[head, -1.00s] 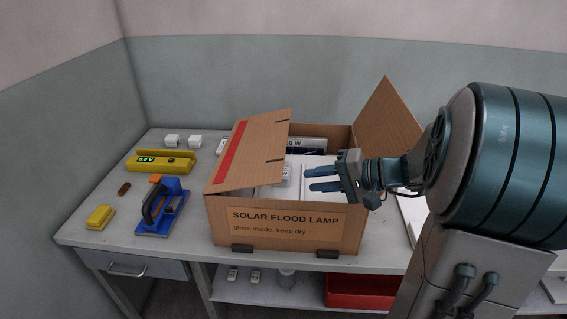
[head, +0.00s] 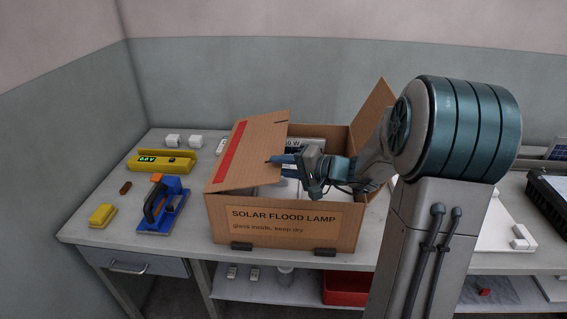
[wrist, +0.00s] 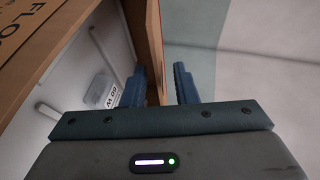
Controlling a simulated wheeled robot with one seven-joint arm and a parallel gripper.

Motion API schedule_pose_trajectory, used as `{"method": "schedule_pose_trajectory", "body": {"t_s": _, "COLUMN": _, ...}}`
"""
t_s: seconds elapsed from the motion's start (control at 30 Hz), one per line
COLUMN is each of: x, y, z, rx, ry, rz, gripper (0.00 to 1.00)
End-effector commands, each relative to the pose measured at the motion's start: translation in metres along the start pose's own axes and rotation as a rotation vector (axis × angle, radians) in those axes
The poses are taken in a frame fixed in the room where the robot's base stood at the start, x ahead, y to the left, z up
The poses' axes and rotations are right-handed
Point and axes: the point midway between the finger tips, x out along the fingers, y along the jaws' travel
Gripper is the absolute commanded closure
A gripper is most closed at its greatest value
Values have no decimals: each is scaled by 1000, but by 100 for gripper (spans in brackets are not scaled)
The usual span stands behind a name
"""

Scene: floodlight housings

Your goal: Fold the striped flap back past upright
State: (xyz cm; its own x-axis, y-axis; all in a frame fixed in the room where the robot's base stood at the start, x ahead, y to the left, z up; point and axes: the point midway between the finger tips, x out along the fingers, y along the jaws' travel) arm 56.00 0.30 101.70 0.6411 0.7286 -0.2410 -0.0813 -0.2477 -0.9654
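The striped flap (head: 245,155) is the box's left flap, brown cardboard with a red stripe. In the head view it slopes up to the right over the open carton (head: 240,217), its free edge above the box's inside. My gripper (head: 277,164) is at that free edge, reaching in from the right. One finger shows over the flap; the other is partly hidden. In the wrist view the flap (wrist: 154,45) appears nearly edge-on between the two blue fingers of my gripper (wrist: 160,85). The fingers are apart, with a gap seen on the right side, so they are not closed on it.
The opposite flap (head: 374,115) stands up at the right, behind my arm. Left of the carton are a blue tool (head: 165,208), a yellow meter (head: 160,161) and a yellow block (head: 102,215). A red bin (head: 345,289) sits on the shelf below.

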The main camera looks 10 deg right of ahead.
Motion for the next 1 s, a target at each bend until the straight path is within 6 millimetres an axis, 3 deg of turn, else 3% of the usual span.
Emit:
{"method": "schedule_pose_trajectory", "body": {"t_s": 0.13, "x": 12, "y": 0, "z": 1, "rx": 0, "ry": -2, "rz": 0, "gripper": 74}}
{"method": "schedule_pose_trajectory", "body": {"t_s": 0.43, "x": 14, "y": 0, "z": 1, "rx": -1, "ry": -2, "rz": 0, "gripper": 74}}
{"method": "schedule_pose_trajectory", "body": {"t_s": 0.47, "x": 14, "y": 0, "z": 1, "rx": -1, "ry": -2, "rz": 0, "gripper": 76}}
{"method": "schedule_pose_trajectory", "body": {"t_s": 0.53, "x": 14, "y": 0, "z": 1, "rx": -1, "ry": -2, "rz": 0, "gripper": 96}}
{"method": "schedule_pose_trajectory", "body": {"t_s": 0.57, "x": 14, "y": 0, "z": 1, "rx": -1, "ry": -2, "rz": 0, "gripper": 100}}
{"method": "schedule_pose_trajectory", "body": {"t_s": 1.0, "x": 14, "y": 0, "z": 1, "rx": -1, "ry": -2, "rz": 1, "gripper": 100}}
